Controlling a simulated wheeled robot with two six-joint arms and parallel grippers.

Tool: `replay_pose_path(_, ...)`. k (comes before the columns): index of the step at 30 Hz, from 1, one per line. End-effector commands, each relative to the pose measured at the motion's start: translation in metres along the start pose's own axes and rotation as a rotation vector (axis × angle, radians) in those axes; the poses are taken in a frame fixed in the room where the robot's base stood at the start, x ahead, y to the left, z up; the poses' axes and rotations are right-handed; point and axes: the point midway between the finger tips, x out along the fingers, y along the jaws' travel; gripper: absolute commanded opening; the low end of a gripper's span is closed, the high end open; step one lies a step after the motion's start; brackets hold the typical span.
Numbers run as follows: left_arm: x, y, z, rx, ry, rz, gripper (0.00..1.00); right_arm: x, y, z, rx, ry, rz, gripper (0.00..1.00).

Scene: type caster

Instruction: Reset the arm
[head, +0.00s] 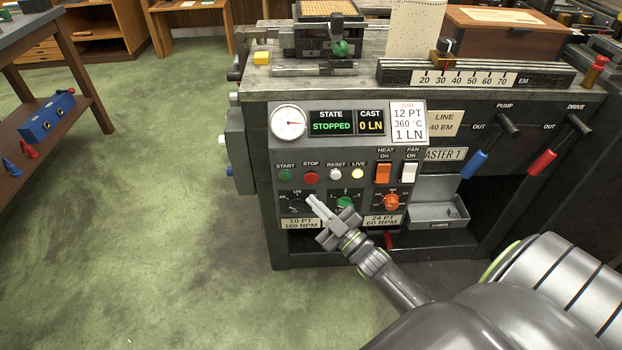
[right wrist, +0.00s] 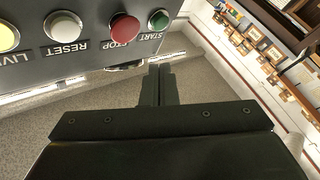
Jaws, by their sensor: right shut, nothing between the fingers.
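My right gripper (head: 313,203) is shut and empty. In the head view it is in front of the lower left part of the control panel (head: 262,150), over the black knob at the left of the knob row. In the right wrist view its closed fingers (right wrist: 158,85) point toward the panel's edge near the red STOP button (right wrist: 124,28) and green START button (right wrist: 159,19). I cannot tell whether the fingertips touch the panel. My left gripper is not in view.
The panel carries a white RESET button (head: 335,174), a green knob (head: 344,203), an orange knob (head: 391,202) and two orange and white switches. The display reads STOPPED and 0 LN. Blue (head: 474,164) and red (head: 543,162) levers are at the right. Green floor at the left is free.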

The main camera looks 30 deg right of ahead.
Motion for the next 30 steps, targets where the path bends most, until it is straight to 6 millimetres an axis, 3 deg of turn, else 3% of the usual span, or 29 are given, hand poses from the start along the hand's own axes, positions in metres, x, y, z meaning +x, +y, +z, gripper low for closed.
replay_pose_path(16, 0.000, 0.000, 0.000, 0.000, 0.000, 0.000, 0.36, 0.000, 0.000, 0.000, 0.000, -0.001, 0.000, 0.00)
replay_pose_path(19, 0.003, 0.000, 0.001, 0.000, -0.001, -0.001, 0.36, -0.004, -0.002, 0.009, 0.009, -0.038, 0.003, 0.00)
replay_pose_path(23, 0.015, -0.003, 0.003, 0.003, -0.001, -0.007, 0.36, -0.027, -0.013, 0.046, 0.051, -0.215, 0.015, 0.00)
replay_pose_path(25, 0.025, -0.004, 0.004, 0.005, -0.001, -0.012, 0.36, -0.051, -0.025, 0.077, 0.090, -0.371, 0.022, 0.00)
replay_pose_path(30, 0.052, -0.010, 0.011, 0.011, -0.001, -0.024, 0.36, -0.137, -0.066, 0.147, 0.198, -0.797, 0.022, 0.00)
